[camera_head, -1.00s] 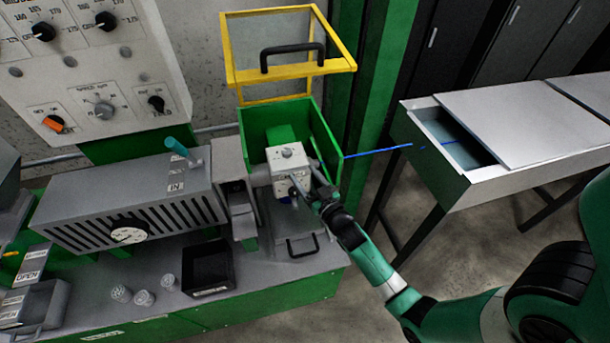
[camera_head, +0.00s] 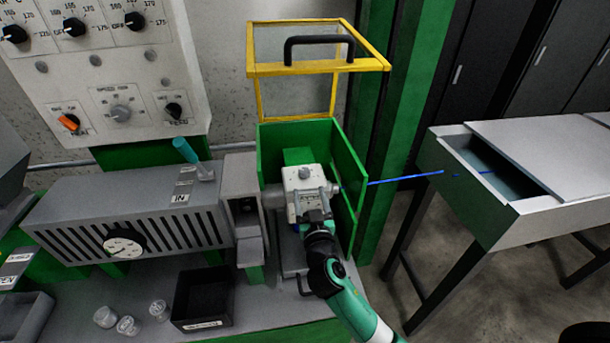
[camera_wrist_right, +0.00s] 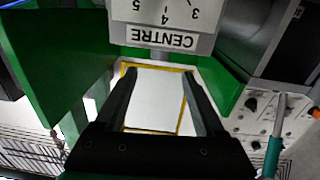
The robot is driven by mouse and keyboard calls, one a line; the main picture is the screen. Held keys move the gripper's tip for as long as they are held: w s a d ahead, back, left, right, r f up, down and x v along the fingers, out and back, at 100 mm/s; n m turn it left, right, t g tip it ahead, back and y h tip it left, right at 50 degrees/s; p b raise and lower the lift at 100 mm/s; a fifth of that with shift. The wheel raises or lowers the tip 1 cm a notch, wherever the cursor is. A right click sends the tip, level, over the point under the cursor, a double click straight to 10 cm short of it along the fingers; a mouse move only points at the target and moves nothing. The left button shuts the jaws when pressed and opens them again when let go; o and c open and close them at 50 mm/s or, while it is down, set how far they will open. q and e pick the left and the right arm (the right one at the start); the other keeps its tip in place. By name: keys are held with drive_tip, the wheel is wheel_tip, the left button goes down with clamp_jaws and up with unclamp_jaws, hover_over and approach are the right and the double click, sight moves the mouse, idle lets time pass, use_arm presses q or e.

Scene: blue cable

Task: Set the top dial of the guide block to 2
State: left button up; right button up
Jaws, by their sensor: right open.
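The guide block (camera_head: 297,204) is a white block inside the open green box, with a small grey dial (camera_head: 305,173) on its top face. My right gripper (camera_head: 318,200) is at the block's front right side, and its fingers partly cover that face. In the right wrist view the gripper (camera_wrist_right: 157,78) is open with nothing between its fingers. Beyond the fingertips there, the block's white face (camera_wrist_right: 125,12) shows upside down, with numbers 3, 4, 5 and a CENTRE label (camera_wrist_right: 162,38). The top dial's setting is too small to read. My left gripper is not in view.
Green box walls (camera_head: 349,165) stand close behind and right of the block. The yellow-framed guard (camera_head: 318,69) is raised behind. A blue cable (camera_head: 405,178) runs right to the grey trough (camera_head: 480,160). A black bin (camera_head: 203,298) sits at the front left.

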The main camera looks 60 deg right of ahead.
sight(305, 175)
drive_tip(key=b+x, duration=0.2)
drive_tip(key=x, duration=0.8)
drive_tip(key=shift+w+d, duration=0.15)
drive_tip(key=shift+d, duration=0.05)
clamp_jaws()
